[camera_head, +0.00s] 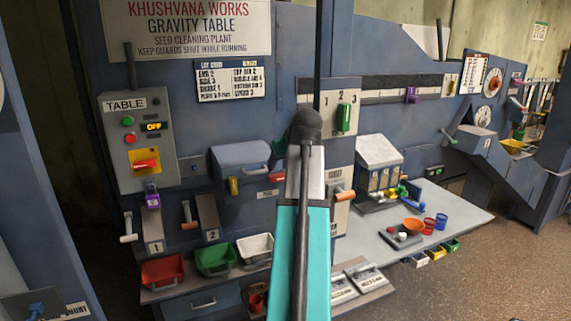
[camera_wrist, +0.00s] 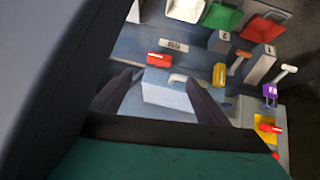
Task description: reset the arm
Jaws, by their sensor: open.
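My arm, with a teal link, rises upright through the middle of the head view and covers part of the machine front. My gripper (camera_wrist: 161,78) shows in the wrist view, with two dark fingers spread apart and nothing between them. Beyond the fingers is the grey-blue hooded box with a pale handle (camera_wrist: 178,78). The same box (camera_head: 240,160) is left of my arm in the head view. The fingers appear apart from it, but the distance is hard to tell. My gripper cannot be made out clearly in the head view.
A control panel marked TABLE (camera_head: 140,140) stands at the left. Red (camera_head: 162,270), green (camera_head: 215,258) and white bins (camera_head: 255,247) sit below the levers. A grey bench (camera_head: 455,212) with an orange bowl (camera_head: 413,226) and cups extends right. Open floor (camera_head: 500,270) lies at the lower right.

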